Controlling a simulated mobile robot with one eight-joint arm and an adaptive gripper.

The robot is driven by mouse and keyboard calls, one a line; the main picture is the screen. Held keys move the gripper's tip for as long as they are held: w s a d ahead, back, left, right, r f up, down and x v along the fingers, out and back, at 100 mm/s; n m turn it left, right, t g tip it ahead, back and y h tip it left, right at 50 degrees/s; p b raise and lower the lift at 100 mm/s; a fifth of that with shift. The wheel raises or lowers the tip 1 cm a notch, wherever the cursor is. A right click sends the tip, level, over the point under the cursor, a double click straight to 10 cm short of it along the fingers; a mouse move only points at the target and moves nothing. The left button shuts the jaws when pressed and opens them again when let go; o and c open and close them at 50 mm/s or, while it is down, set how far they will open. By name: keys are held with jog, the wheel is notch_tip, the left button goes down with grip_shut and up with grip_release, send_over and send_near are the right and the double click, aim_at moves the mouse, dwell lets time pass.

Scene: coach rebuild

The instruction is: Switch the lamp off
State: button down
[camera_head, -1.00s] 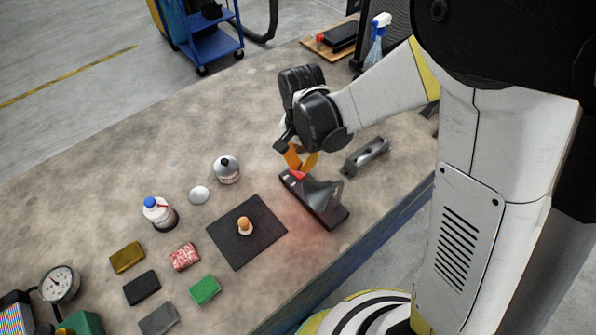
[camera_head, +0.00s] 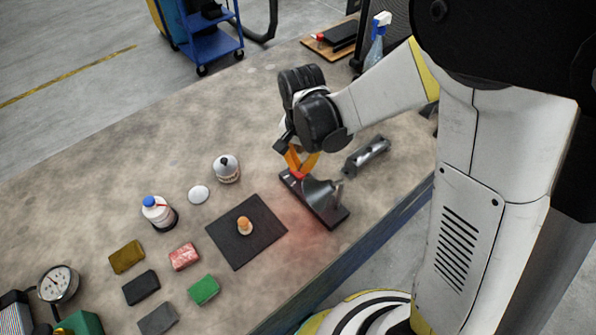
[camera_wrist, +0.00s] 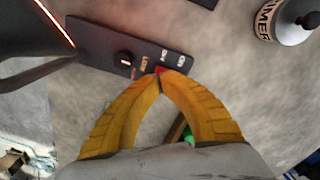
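The lamp (camera_head: 318,193) has a grey flared shade on a long dark base (camera_head: 340,217) near the bench's right edge. A reddish glow lies on the bench beside it. In the wrist view, the base (camera_wrist: 92,42) carries a black knob (camera_wrist: 124,58), pale and yellow labels and a small red part (camera_wrist: 160,70). The dark shade (camera_wrist: 30,25) shows a glowing orange rim at the upper left. My gripper (camera_head: 299,173) points down at the base's far end, its orange fingers together. In the wrist view, the fingertips (camera_wrist: 161,79) are at the red part; contact is unclear.
A grey metal part (camera_head: 367,156) lies right of the lamp. A black mat (camera_head: 225,242) with a small orange-topped object is at its left. A white bottle (camera_head: 227,169) and several coloured blocks stand farther left. The bench's upper left is clear.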

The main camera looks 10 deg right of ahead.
aim_at(300, 175)
jog(key=shift+f+b, duration=1.45)
jog(key=shift+f, duration=0.2)
dwell(0.5)
jog(key=shift+r, duration=0.15)
jog(key=shift+r+p, duration=2.45)
jog(key=shift+r, duration=0.9)
